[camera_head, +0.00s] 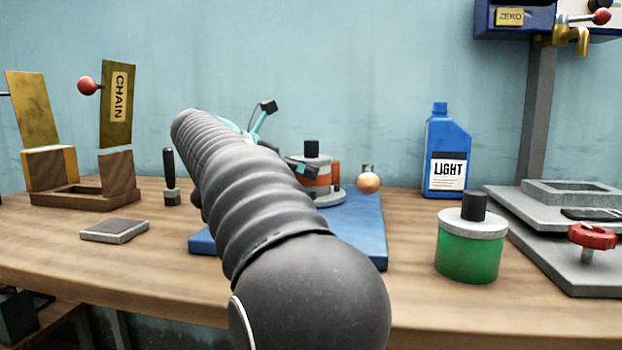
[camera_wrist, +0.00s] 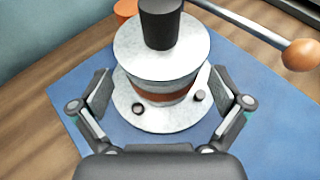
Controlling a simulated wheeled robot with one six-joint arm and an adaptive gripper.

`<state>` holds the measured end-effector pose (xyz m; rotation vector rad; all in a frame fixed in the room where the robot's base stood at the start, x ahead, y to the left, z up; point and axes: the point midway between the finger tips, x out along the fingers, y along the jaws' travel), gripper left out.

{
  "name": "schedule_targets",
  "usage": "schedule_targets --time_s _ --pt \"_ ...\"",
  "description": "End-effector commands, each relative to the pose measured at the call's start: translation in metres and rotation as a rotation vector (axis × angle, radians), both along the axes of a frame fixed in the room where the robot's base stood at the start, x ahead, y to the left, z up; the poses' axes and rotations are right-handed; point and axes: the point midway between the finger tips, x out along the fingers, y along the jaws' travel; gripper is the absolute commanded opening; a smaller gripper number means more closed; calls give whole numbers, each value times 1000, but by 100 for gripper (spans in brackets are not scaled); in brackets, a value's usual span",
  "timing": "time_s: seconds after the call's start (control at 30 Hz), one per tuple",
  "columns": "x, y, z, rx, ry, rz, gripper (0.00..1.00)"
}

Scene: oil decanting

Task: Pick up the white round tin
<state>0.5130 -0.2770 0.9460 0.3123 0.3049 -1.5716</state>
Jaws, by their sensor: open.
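A round tin (camera_wrist: 160,55) with a pale whitish lid, a black knob and a reddish-brown band stands upright on a round pale base (camera_wrist: 150,118) with small dark studs. I cannot tell for sure that it is the white round tin. My gripper (camera_wrist: 162,84) is open, one finger on each side of the tin and its base, with a visible gap on both sides. In the head view the tin (camera_head: 316,175) shows beside my arm, with an orange band. My arm hides part of the gripper there.
A blue mat (camera_head: 367,225) lies under the tin. A lever with an orange ball (camera_head: 368,183) sticks out to the right of the tin. A green jar (camera_head: 468,252), a blue LIGHT bottle (camera_head: 446,140) and a grey stand (camera_head: 560,255) are farther right. A flat grey block (camera_head: 115,230) lies left.

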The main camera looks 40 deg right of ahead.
Motion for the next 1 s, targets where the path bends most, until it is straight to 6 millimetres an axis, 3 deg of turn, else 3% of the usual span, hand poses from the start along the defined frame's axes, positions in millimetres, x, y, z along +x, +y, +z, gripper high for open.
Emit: schedule_targets --time_s 0.23,0.57,0.83,1.0 --pt "-3 -31 -14 1 1 -3 100" --pt "-3 -36 -15 1 0 -1 100" --pt "-3 -36 -15 1 0 -1 32" --pt "-3 -36 -14 -1 -1 0 30"
